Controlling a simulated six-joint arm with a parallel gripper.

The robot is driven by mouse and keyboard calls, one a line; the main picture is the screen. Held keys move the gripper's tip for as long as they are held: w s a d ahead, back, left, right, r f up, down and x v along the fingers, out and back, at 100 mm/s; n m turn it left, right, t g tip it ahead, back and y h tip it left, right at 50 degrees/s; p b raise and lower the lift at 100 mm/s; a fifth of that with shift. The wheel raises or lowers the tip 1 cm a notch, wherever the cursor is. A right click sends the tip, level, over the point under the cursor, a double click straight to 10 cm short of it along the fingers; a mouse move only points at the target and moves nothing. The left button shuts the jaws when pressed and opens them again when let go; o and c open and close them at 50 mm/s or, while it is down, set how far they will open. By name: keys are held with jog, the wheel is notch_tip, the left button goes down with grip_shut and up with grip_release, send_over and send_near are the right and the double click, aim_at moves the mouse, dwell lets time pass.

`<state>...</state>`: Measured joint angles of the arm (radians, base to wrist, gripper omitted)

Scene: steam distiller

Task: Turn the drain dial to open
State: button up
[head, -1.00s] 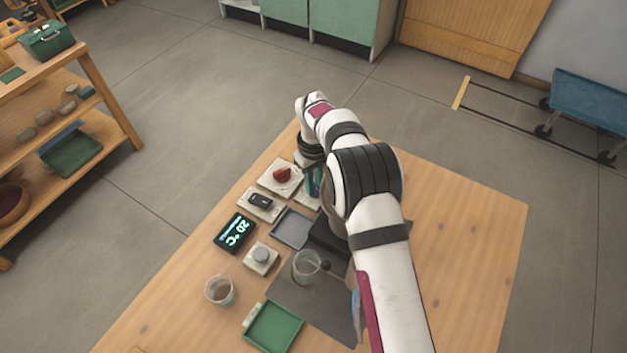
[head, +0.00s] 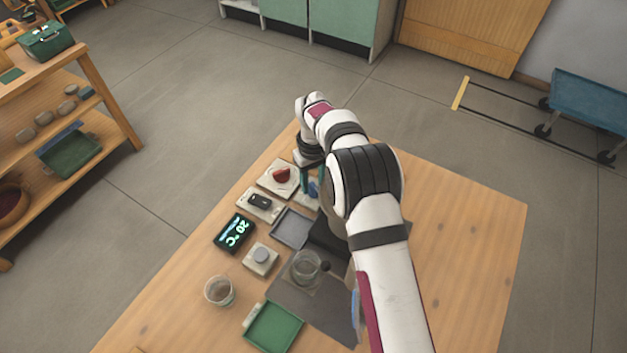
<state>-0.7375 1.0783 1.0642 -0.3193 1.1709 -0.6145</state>
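A red dial (head: 281,175) sits on a pale square plate at the far left part of the table. A blue knob (head: 313,188) shows partly on another pale plate just right of it, behind my arm. I cannot tell from any label which one is the drain dial. My gripper (head: 312,180) points down over the blue knob, with teal fingers beside it. The wrist hides most of the fingers, so whether they are open or touch the knob is unclear.
The table's right side is clear.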

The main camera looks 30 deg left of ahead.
aim_at(313, 185)
notch_tip(313, 185, up, 16)
dwell(0.6)
jog(key=shift+f, duration=0.1)
